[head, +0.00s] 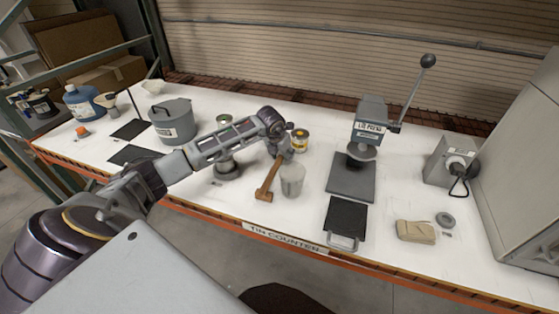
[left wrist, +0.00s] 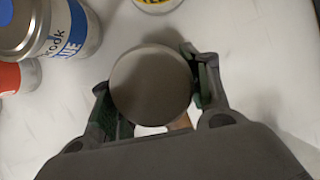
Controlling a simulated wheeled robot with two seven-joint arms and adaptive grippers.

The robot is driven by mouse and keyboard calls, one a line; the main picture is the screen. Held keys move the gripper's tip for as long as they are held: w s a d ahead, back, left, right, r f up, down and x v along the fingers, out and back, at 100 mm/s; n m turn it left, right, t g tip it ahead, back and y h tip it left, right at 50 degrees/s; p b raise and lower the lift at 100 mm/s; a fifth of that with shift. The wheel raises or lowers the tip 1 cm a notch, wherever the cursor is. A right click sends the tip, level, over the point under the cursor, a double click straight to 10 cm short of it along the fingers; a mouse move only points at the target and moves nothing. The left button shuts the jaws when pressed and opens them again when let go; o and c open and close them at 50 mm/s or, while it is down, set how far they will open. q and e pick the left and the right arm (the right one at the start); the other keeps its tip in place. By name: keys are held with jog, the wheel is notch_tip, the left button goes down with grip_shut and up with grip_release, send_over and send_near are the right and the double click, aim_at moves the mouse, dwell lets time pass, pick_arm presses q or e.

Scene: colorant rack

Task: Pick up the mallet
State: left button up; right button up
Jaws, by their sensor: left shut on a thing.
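The mallet (head: 268,182) has a brown wooden handle that runs toward the counter's front edge in the head view. In the left wrist view a round grey face (left wrist: 150,85), which looks like the mallet's head, sits between the fingers, with a bit of wood showing below it. My left gripper (head: 284,152) is shut on the mallet at its head end; the fingers also show in the left wrist view (left wrist: 152,88). I cannot tell whether the mallet is clear of the counter. My right gripper is not in view.
A pale grey cup (head: 292,181) stands close beside the handle. A yellow-labelled tin (head: 300,140) is just beyond the gripper. A blue-labelled can (left wrist: 50,30) is near the left finger. A lever press (head: 369,118) stands to the right; a lidded grey pot (head: 174,122) is at left.

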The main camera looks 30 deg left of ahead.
pick_arm(q)
jog(key=shift+c, duration=1.1)
jog(key=shift+r, duration=0.15)
jog(key=shift+r+b, duration=0.9)
jog(key=shift+r, duration=4)
jog(key=o, duration=0.4)
jog(key=c, duration=0.5)
